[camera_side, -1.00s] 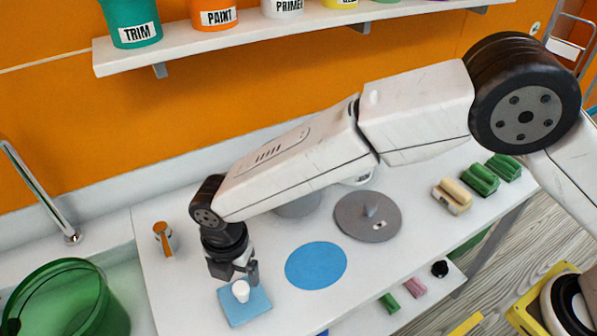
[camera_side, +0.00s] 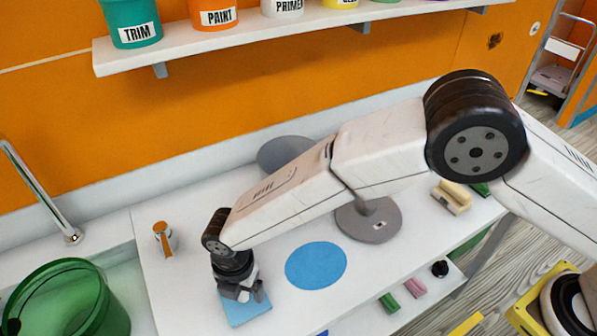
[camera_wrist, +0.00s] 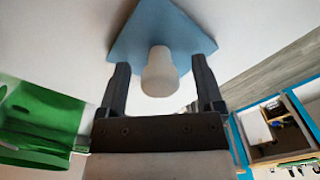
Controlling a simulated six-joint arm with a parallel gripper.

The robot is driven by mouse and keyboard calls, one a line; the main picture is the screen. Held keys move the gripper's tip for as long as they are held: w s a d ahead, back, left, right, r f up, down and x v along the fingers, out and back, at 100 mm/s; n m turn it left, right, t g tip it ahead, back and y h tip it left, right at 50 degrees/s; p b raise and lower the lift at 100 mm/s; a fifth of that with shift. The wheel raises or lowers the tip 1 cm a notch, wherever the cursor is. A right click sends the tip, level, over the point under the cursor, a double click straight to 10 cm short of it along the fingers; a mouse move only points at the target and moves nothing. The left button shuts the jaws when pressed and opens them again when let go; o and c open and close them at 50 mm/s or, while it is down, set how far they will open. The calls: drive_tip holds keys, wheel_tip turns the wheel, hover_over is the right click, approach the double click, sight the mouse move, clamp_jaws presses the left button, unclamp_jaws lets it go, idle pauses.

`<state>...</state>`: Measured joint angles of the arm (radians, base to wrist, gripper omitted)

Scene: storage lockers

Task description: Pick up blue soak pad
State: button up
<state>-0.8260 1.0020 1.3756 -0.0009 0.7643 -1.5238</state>
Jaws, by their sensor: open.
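The blue soak pad (camera_side: 250,312) is a light blue square lying flat on the white counter, with a white knob on top. In the side view my gripper (camera_side: 243,295) is low over the pad and hides the knob. In the wrist view the pad (camera_wrist: 160,32) shows at the top, and its white knob (camera_wrist: 160,75) stands between my two fingers. My gripper (camera_wrist: 161,88) is open, with a gap visible on each side of the knob. I cannot tell whether either finger touches the pad.
A flat blue disc (camera_side: 316,266) lies right of the pad, and a grey round plate (camera_side: 375,228) with a post is beyond it. A green bucket (camera_side: 75,305) sits in the sink at left. A paint shelf (camera_side: 300,30) hangs above.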

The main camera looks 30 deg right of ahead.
drive_tip(key=shift+f, duration=0.5)
drive_tip(key=shift+c, duration=0.2)
clamp_jaws()
drive_tip(key=shift+r, duration=0.15)
drive_tip(key=shift+r, duration=1.4)
drive_tip(key=s+d+r, duration=0.9)
drive_tip(key=s+r, duration=0.1)
drive_tip(key=shift+s, duration=0.35)
